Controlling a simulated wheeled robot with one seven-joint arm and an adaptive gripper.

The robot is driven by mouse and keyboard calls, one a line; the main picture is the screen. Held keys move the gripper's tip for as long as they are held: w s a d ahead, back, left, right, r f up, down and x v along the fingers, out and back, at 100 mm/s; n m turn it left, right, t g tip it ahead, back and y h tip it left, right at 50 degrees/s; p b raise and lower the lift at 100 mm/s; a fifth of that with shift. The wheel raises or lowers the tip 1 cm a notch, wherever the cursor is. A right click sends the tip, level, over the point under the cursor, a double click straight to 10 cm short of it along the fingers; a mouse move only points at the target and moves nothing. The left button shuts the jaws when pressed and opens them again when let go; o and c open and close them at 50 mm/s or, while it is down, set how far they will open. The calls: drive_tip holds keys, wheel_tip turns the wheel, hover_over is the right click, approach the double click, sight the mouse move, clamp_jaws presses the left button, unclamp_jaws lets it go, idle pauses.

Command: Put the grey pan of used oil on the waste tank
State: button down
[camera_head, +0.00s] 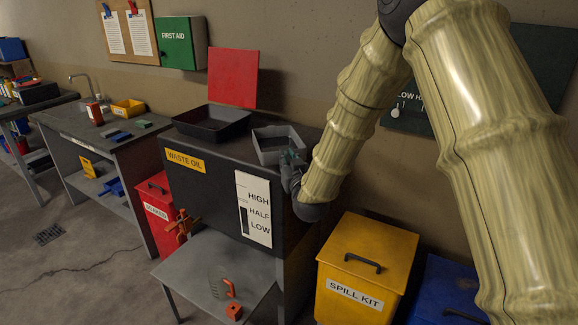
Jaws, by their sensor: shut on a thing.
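The grey pan (262,153) is a small open square pan with dark contents, seen over the right part of the waste tank's top. My gripper (291,160) is shut on its near right side. The pan looks roughly level; I cannot tell whether its base touches the tank top. The waste tank (215,196) is a large dark box with a yellow WASTE OIL label and a HIGH, HALF, LOW gauge (254,208) on its front. A wide black open basin (211,123) sits on its top, left of the pan. My fingertips are partly hidden.
A red panel (233,78) stands upright behind the basin. A yellow spill kit bin (366,268) and blue bin (447,291) stand right of the tank. A low grey table (205,275) with tools is in front. A workbench (85,128) and red bin (156,213) are left.

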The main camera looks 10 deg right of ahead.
drive_tip(key=shift+w+d, duration=0.15)
drive_tip(key=shift+w, duration=0.15)
drive_tip(key=shift+f+p, duration=0.25)
drive_tip(key=shift+p, duration=0.1)
drive_tip(key=shift+f+p, duration=0.55)
drive_tip(key=shift+f, duration=1.15)
drive_tip(key=c, duration=1.4)
unclamp_jaws()
drive_tip(key=shift+r, duration=0.15)
drive_tip(key=s+b, duration=0.1)
drive_tip(key=s, duration=0.3)
drive_tip(key=s+d+b, duration=0.1)
drive_tip(key=s, duration=0.3)
drive_tip(key=s+b, duration=0.1)
drive_tip(key=s, duration=0.2)
drive_tip(key=shift+s+d, duration=0.4)
